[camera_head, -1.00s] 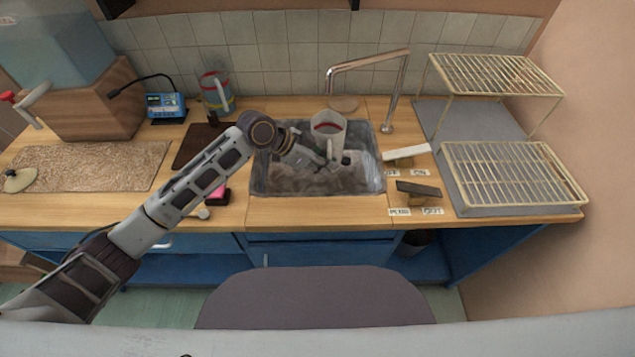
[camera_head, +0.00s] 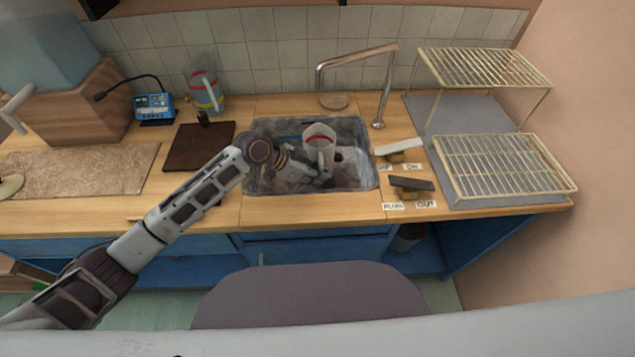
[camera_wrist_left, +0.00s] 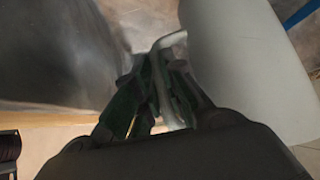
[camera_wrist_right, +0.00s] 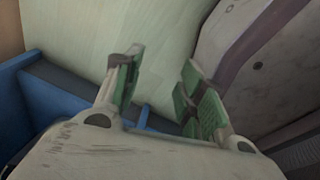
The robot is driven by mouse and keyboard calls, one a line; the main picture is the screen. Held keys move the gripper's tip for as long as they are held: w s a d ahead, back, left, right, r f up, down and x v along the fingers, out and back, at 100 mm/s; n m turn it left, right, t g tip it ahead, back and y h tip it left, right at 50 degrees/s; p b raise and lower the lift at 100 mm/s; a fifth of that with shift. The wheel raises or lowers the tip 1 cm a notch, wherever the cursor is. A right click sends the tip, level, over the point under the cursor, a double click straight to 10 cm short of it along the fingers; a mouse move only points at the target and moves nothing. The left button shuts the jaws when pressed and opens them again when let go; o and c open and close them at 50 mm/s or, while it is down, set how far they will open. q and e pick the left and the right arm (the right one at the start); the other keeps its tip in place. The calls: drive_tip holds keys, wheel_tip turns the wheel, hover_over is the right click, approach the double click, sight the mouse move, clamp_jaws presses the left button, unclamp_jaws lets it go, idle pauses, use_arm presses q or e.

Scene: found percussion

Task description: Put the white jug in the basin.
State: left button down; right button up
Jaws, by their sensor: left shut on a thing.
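The white jug (camera_head: 319,133), with a red band inside its mouth, is upright within the outline of the metal basin (camera_head: 362,172). My left gripper (camera_head: 324,168) is low in the basin, on the near side of the jug. In the left wrist view its fingers (camera_wrist_left: 163,85) are shut on the jug's handle, and the jug's white body (camera_wrist_left: 245,60) fills the right side. Whether the jug's base touches the basin floor is hidden. My right gripper (camera_wrist_right: 160,88) is open and empty in the right wrist view, and is out of the head view.
A curved tap (camera_head: 378,85) stands behind the basin. Labelled levers (camera_head: 410,185) and a wire dish rack (camera_head: 505,168) are on the right. A dark board (camera_head: 197,147), a banded container (camera_head: 206,92) and a blue device (camera_head: 153,106) are on the left.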

use_arm(q)
wheel_tip(320, 180, down, 4)
drive_tip(key=shift+r, duration=0.15)
use_arm(e)
drive_tip(key=shift+w+a+f, duration=0.1)
drive_tip(key=shift+a, duration=0.45)
